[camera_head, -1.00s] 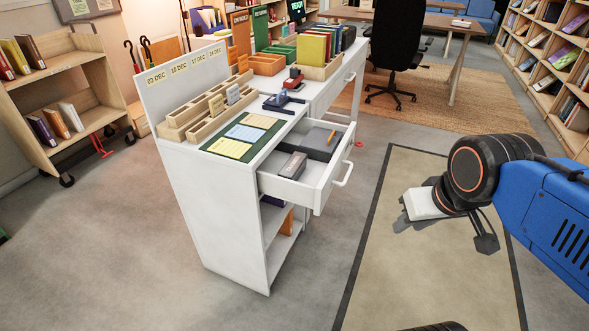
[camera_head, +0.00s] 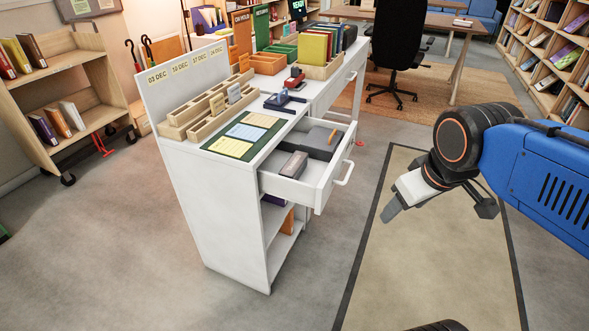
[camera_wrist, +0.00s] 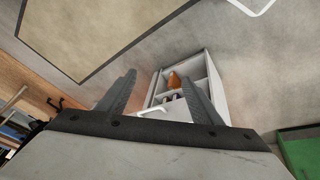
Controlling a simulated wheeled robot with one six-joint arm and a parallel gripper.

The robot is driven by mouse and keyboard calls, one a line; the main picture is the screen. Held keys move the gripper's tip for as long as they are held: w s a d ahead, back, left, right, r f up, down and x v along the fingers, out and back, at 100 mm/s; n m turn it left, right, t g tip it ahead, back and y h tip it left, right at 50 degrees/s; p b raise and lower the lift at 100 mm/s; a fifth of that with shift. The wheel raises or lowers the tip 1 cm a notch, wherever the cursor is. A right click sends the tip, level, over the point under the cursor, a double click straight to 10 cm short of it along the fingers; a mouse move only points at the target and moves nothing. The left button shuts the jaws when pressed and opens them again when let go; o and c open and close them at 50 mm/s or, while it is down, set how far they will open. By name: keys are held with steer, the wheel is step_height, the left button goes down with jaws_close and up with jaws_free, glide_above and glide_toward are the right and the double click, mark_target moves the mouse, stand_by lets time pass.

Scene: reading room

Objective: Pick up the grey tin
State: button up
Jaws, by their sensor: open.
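The white desk's open drawer (camera_head: 318,190) holds a small grey box-shaped thing (camera_head: 293,165) near its front left, which looks like the grey tin. A wider dark grey thing (camera_head: 322,143) lies behind it with an orange pencil-like stick on top. My gripper (camera_head: 388,214) is to the right of the drawer, apart from it, above the beige mat. In the wrist view my gripper (camera_wrist: 160,75) has its two fingers spread with nothing between them. The tin cannot be made out in the wrist view.
The drawer's handle (camera_head: 345,172) sticks out towards my arm. Wooden card trays (camera_head: 207,112), a green sheet with cards (camera_head: 243,135) and a stamp (camera_head: 285,98) are on the desk top. The beige mat (camera_head: 430,260) is clear floor.

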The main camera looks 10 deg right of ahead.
steer(key=w+a+r+n, duration=0.3)
steer(key=w+n, duration=0.4)
step_height(320, 180, up, 2)
steer(key=n+h, duration=0.2)
steer(key=n, duration=1.8)
glide_above(293, 163)
steer(key=s+a, duration=0.3)
steer(key=s, duration=0.2)
steer(key=shift+g, duration=0.3)
steer(key=x, duration=1.7)
steer(key=shift+s+d, duration=0.1)
steer(key=shift+s, duration=0.05)
steer(key=c, duration=1.4)
